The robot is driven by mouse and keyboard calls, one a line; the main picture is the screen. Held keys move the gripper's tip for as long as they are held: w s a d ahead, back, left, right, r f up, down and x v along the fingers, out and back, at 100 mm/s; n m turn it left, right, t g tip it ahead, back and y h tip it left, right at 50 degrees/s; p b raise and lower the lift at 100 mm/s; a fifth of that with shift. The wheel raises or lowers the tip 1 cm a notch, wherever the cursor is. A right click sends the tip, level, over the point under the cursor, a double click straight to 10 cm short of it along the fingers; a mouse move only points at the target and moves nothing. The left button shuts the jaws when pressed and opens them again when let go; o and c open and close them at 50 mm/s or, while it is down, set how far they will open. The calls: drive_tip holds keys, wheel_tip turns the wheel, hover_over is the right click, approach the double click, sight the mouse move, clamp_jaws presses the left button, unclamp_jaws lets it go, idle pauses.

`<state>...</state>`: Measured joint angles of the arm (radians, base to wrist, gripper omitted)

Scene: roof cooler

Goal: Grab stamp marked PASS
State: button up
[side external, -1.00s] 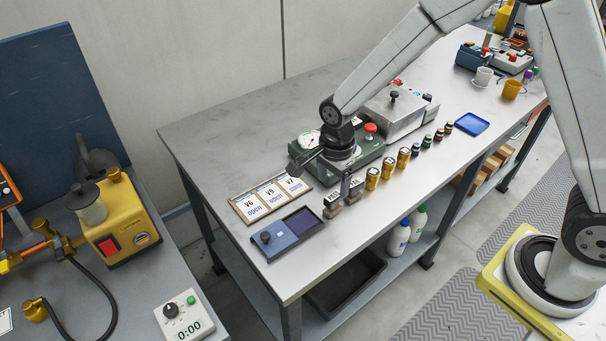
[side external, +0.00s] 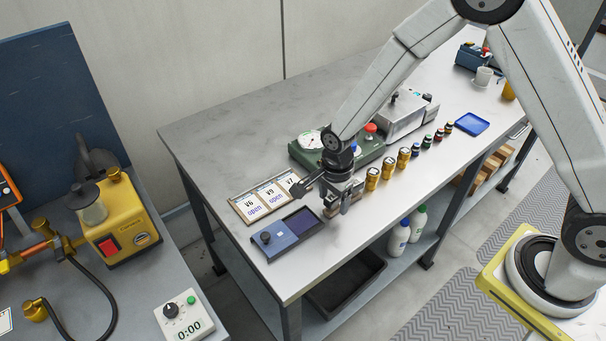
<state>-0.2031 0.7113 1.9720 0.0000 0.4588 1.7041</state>
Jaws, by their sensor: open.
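My gripper (side external: 343,203) is low over the front edge of the workbench, just right of the blue ink pad box. It is open, and its fingers are at the spot where two small stamps with white labels stand. The gripper hides most of these stamps; only a bit of a stamp's brownish lower part (side external: 329,212) shows beside the fingers. I cannot read PASS on either stamp, and I cannot tell whether a stamp is between the fingers.
The blue box with dark pad (side external: 283,239) lies left of the gripper, beside a tray of cards (side external: 267,198). Several gold cylinders (side external: 387,166) stand close on the right. A green device with a gauge (side external: 307,150) is behind.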

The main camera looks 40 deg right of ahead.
drive_tip(key=shift+f, duration=0.95)
clamp_jaws()
